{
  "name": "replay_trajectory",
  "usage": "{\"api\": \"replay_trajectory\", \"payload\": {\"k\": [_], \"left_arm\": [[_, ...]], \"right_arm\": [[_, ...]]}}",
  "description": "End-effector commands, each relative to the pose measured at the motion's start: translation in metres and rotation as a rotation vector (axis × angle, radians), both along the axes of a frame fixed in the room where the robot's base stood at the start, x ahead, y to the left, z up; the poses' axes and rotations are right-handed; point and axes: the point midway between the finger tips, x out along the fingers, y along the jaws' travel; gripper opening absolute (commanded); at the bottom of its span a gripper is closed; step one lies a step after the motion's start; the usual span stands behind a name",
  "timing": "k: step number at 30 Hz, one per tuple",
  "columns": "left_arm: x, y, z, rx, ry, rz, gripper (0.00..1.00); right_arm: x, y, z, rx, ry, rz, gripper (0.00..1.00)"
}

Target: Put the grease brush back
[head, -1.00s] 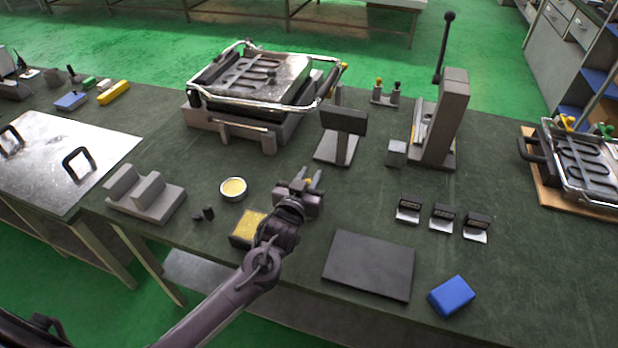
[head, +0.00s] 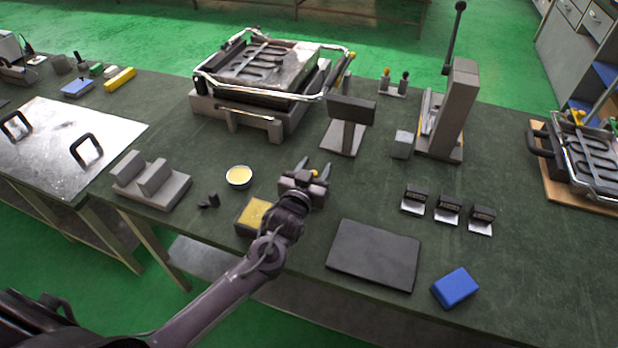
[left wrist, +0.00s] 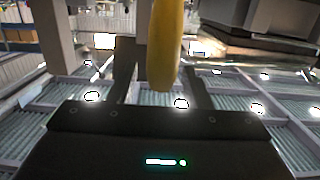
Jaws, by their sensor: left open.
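My left gripper (head: 313,167) is open over the table, to the right of the grease tin (head: 238,177). A small yellow part, likely the grease brush (head: 315,173), shows between its fingers in the head view. My right gripper is not in view.
A yellow pad in a dark tray (head: 254,214) lies beside my left wrist. A grey stepped block (head: 150,182) stands to the left, a dark flat plate (head: 373,255) to the right. A dark stand (head: 349,125) rises behind the gripper. A blue block (head: 455,288) lies front right.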

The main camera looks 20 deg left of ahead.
Motion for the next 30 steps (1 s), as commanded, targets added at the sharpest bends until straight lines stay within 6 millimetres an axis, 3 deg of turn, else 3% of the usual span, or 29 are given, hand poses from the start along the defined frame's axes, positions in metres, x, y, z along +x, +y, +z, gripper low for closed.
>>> {"api": "replay_trajectory", "payload": {"k": [15,21,30], "left_arm": [[-0.097,0.003,0.006,0.000,0.003,-0.001,0.44],[-0.116,0.004,0.010,0.000,0.001,-0.001,0.44],[-0.119,0.004,0.011,0.000,0.000,0.000,0.44]], "right_arm": [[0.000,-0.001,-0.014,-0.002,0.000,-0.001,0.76],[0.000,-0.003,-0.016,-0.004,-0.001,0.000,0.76],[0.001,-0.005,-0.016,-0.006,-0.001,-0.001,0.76]]}}
